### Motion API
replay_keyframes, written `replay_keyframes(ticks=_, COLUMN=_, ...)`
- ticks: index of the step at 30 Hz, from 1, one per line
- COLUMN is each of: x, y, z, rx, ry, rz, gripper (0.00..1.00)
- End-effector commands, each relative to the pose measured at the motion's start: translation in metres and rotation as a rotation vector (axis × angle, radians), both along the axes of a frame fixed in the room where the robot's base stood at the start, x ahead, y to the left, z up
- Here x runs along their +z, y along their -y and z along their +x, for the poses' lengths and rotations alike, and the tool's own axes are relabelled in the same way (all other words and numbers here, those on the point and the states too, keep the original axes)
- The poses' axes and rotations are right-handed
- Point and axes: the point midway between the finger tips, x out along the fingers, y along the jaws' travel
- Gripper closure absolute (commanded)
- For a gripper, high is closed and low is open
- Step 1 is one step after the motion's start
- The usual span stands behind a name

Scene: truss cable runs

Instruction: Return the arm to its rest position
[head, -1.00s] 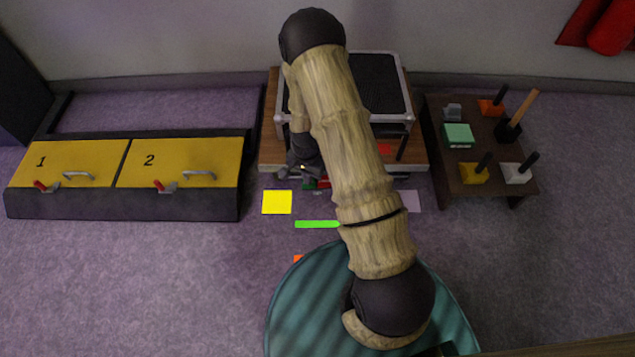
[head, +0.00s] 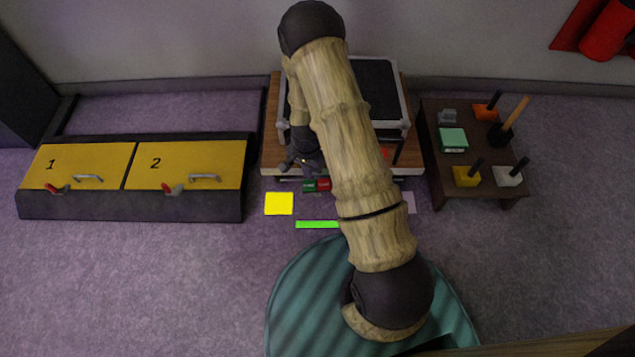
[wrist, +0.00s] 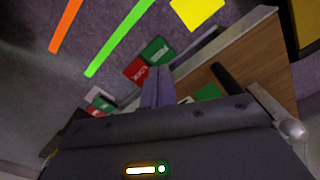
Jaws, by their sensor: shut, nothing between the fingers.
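My arm reaches from the bottom right up across the middle of the head view, then folds down to my gripper (head: 300,164). The gripper hangs over the front left part of a wooden-topped table (head: 270,140). In the wrist view my gripper (wrist: 158,72) points toward the floor at the table's front edge, its fingers together and empty. Beyond the fingertips are a green and a red labelled block (wrist: 137,70), also seen just below the gripper in the head view (head: 317,185). I cannot tell whether the fingertips touch them.
A black-topped metal frame (head: 377,88) stands on the table behind my arm. Yellow lidded boxes (head: 80,165) are at left. A dark low table (head: 480,180) with tools is at right. A yellow square (head: 279,204) and green strip (head: 317,224) lie on the floor.

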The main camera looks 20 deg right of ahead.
Motion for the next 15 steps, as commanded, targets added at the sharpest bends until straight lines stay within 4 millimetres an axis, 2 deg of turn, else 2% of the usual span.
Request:
replay_keyframes(ticks=4, x=0.0123, y=0.0001, z=-0.0001, rx=0.0, ry=0.0, rz=0.0, gripper=1.0)
replay_keyframes(ticks=15, x=0.0121, y=0.0001, z=-0.0001, rx=0.0, ry=0.0, rz=0.0, gripper=1.0)
